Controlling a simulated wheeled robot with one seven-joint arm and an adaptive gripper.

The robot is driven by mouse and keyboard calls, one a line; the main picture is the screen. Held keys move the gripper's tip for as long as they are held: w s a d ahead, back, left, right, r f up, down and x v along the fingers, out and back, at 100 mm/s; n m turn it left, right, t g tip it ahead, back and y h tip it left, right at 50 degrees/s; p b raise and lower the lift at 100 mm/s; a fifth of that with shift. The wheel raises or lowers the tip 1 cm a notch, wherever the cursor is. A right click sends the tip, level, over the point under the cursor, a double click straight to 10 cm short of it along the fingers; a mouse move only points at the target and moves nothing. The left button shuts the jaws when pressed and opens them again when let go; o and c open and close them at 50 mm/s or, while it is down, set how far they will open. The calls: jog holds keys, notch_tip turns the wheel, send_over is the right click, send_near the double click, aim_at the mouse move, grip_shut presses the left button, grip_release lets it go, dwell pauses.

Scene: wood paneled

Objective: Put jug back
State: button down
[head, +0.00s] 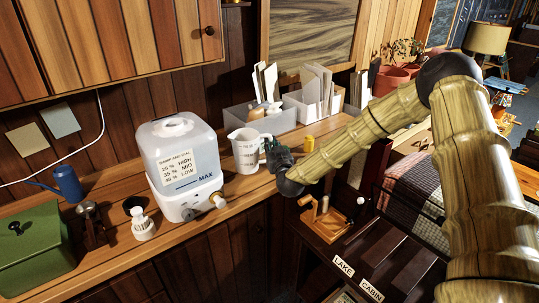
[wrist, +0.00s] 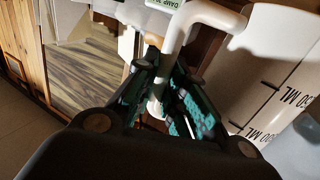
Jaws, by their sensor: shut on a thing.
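The white measuring jug (head: 246,152) is upright at the wooden counter, just right of the white humidifier. My gripper (head: 274,155) is at its right side, at the handle. In the wrist view the gripper (wrist: 167,100) is shut on the jug's white handle (wrist: 178,40), with dark green pads on both sides of it. The jug's body with black ML marks (wrist: 275,75) fills the right of that view. I cannot tell whether the jug's base touches the counter.
The white humidifier (head: 182,165) stands close left of the jug. White bins with papers (head: 313,110) and a small yellow item (head: 309,140) are behind and to the right. A green box (head: 35,245), a blue can (head: 67,183) and a white bottle (head: 142,224) stand further left.

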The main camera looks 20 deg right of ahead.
jog(key=f, duration=0.2)
jog(key=f+p, duration=0.1)
jog(key=shift+s+d+f, duration=0.15)
jog(key=shift+s, duration=0.15)
jog(key=shift+f, duration=0.15)
jog(key=shift+s, duration=0.2)
jog(key=shift+w, duration=0.1)
jog(key=c, duration=1.5)
grip_release()
